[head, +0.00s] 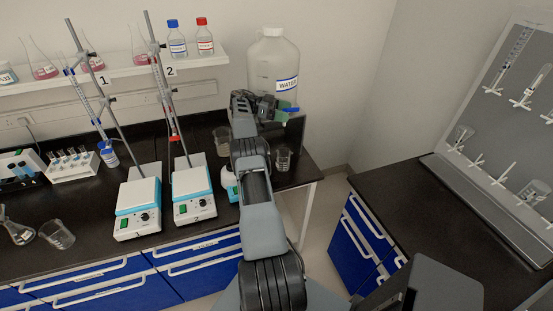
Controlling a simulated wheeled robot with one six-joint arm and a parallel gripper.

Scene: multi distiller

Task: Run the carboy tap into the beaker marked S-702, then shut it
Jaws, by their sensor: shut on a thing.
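The carboy (273,60) is a large translucent bottle with a white cap and a WATER label, standing at the back right end of the bench. A blue piece, seemingly the tap handle (291,109), shows low on its front. My gripper (280,106) is at this blue piece and appears shut on it; the arm hides most of the tap and the fingertips. A glass beaker (283,159) stands on the bench right of my arm, in front of the carboy. Another beaker (222,142) stands left of my arm. No S-702 mark is readable, and any flow is hidden.
Two stirrer hotplates, one left (138,205) and one right (193,190), stand left of my arm with burette stands. The bench's right edge is near the beaker. A second counter (425,220) stands right, with a drying rack (500,140).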

